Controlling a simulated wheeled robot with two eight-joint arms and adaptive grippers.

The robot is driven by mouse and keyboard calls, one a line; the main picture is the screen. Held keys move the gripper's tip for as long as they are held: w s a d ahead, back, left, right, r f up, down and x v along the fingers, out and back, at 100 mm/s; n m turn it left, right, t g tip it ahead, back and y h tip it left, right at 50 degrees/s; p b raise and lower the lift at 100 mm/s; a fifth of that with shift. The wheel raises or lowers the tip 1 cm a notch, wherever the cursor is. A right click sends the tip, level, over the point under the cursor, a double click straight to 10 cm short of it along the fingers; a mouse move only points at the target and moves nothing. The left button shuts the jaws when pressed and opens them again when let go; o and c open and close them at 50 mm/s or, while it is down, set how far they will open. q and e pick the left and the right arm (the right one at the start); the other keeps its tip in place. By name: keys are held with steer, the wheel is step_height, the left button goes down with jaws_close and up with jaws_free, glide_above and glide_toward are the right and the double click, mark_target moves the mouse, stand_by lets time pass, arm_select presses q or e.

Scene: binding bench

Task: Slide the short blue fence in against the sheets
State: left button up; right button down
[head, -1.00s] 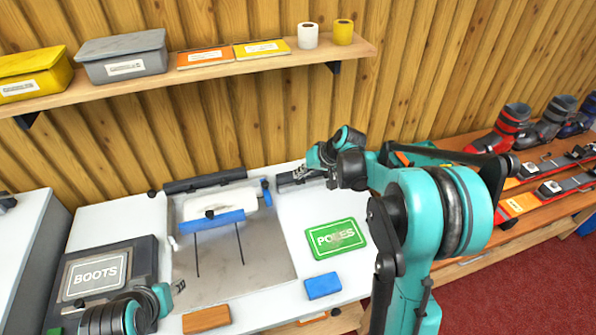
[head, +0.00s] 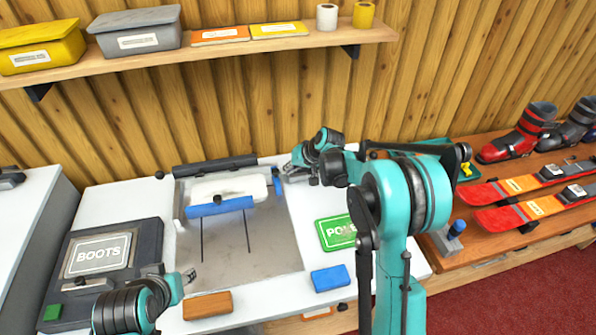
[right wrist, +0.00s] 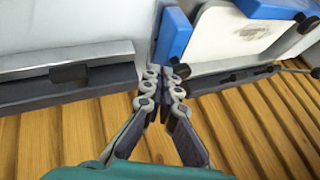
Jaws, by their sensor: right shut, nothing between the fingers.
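The short blue fence (head: 277,184) stands at the right end of the white sheets (head: 232,187) on the grey bed (head: 270,235). It also shows in the right wrist view (right wrist: 172,38), close beside the sheets (right wrist: 222,38); whether they touch is unclear. A longer blue fence (head: 221,207) lies along the sheets' front edge. My right gripper (head: 286,171) is shut and empty, its tips by the short fence's back end, on the side away from the sheets; they also show in the right wrist view (right wrist: 166,74). My left gripper (head: 189,276) is at the front left, its fingers too small to judge.
A dark bar (head: 214,166) runs behind the sheets, near the wooden wall. The BOOTS plate (head: 100,253), green POLES card (head: 337,232), blue block (head: 330,278) and orange-brown block (head: 207,305) lie around the bed. A shelf (head: 220,51) hangs above.

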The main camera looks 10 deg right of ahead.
steer(key=shift+w+a, duration=0.1)
steer(key=shift+a, duration=0.1)
steer(key=a, duration=0.6)
steer(key=shift+a, duration=0.2)
steer(key=shift+d, duration=0.1)
